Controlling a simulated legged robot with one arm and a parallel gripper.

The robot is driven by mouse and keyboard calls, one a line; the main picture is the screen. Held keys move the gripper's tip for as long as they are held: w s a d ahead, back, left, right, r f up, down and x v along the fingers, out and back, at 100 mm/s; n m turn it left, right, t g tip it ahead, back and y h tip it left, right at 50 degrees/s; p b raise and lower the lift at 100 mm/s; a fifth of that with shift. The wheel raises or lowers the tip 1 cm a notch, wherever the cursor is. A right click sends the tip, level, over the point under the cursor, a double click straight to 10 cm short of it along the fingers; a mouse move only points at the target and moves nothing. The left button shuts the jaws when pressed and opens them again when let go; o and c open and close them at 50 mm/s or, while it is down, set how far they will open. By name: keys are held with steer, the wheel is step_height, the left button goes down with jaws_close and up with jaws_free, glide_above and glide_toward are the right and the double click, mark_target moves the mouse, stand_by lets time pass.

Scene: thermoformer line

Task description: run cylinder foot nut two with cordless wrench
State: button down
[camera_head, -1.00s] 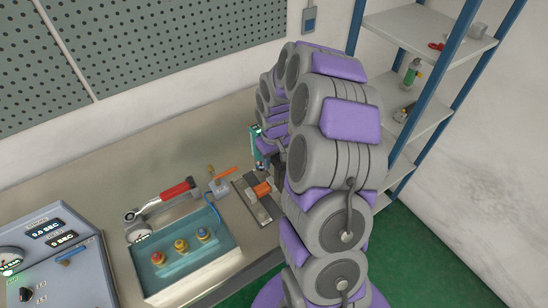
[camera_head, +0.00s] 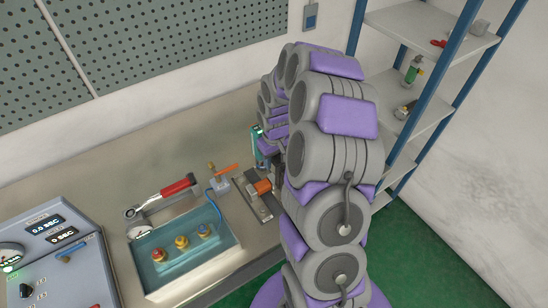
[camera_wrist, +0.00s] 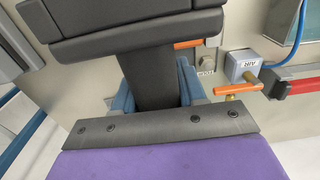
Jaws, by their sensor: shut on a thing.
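My gripper (camera_wrist: 155,90) is shut on a dark handle-like part between its blue fingers in the wrist view. This appears to be the cordless wrench (camera_wrist: 150,60), with a wide black block at its end nearest the camera. In the head view a teal part (camera_head: 259,142) shows beside my arm, above the bench. An orange cylinder (camera_head: 263,187) sits on a dark metal plate (camera_head: 268,208), close below my gripper. A small orange part (camera_wrist: 187,44) shows past the wrench.
An air box (camera_wrist: 243,66) with an orange-handled valve (camera_wrist: 238,89) stands close to the cylinder. A blue tray (camera_head: 180,255) with several coloured fittings and a red-handled ratchet (camera_head: 177,188) lie left. A control panel (camera_head: 55,255) is farther left; shelves (camera_head: 440,60) stand right.

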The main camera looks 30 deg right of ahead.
steer(key=shift+d+f, duration=0.1)
steer(key=shift+f, duration=0.95)
steer(key=shift+a, duration=0.2)
stand_by(0.4)
steer(key=shift+f+b, duration=0.3)
steer(key=shift+f, duration=0.2)
stand_by(4.2)
steer(key=shift+r, duration=0.2)
steer(key=shift+r, duration=0.2)
steer(key=shift+r+p, duration=1)
steer(key=shift+r, duration=2.1)
